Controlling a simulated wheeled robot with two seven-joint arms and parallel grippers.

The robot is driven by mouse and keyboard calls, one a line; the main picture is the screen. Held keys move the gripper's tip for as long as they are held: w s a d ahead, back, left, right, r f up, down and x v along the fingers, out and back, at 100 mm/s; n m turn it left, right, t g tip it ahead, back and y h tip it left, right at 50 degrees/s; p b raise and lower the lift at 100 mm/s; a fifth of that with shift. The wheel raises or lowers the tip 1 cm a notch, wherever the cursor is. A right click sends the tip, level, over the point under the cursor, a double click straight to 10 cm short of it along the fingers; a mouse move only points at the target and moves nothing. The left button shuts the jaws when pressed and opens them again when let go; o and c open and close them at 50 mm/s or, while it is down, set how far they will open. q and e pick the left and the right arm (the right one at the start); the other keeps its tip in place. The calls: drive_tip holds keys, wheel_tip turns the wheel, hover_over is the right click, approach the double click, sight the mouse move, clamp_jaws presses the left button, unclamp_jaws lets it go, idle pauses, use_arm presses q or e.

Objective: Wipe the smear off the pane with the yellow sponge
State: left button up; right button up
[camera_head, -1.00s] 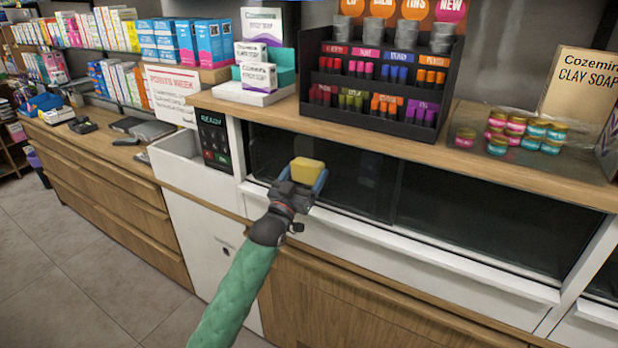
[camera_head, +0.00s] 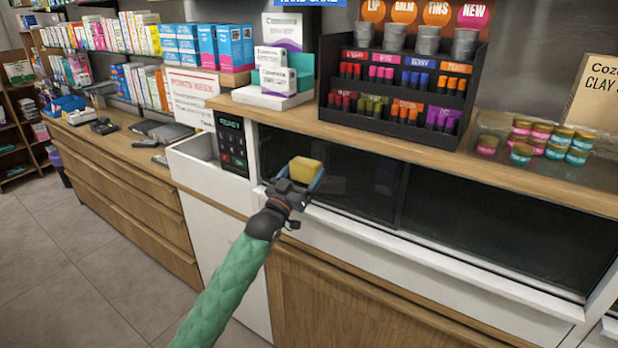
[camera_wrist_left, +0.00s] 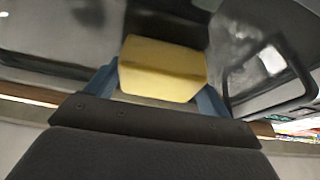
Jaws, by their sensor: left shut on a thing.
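The yellow sponge (camera_head: 305,169) is held between the blue fingers of my left gripper (camera_head: 296,183), in front of the left part of the dark glass pane (camera_head: 365,190). In the left wrist view the sponge (camera_wrist_left: 162,70) sits between the fingers, with the dark glass close behind it. I cannot tell whether it touches the glass. A faint lighter patch, possibly the smear (camera_head: 330,184), shows just right of the sponge. Pale blotches also show in the left wrist view; I cannot tell smear from reflection there. My right gripper is out of view.
A wooden counter top (camera_head: 300,123) runs above the pane, with a black lipstick display (camera_head: 400,95) and small tins (camera_head: 540,143). A white ledge (camera_head: 420,262) juts out below the glass. A dark keypad (camera_head: 231,145) and an open white bin (camera_head: 193,165) are at the left.

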use_arm(q)
drive_tip(key=shift+w+a, duration=0.2)
drive_tip(key=shift+s+a, duration=0.4)
drive_tip(key=shift+s, duration=0.1)
drive_tip(key=shift+s+a+p, duration=0.35)
drive_tip(key=shift+s+a, duration=0.35)
drive_tip(key=shift+s, duration=0.3)
drive_tip(key=shift+s+a+p, duration=0.35)
drive_tip(key=shift+s+a, duration=0.3)
drive_tip(key=shift+s, duration=0.3)
drive_tip(key=shift+s+a+p, duration=0.2)
drive_tip(key=shift+s+a, duration=0.25)
drive_tip(key=shift+s, duration=0.2)
drive_tip(key=shift+s+a+p, duration=0.15)
drive_tip(key=shift+s+a, duration=0.3)
drive_tip(key=shift+s, duration=0.15)
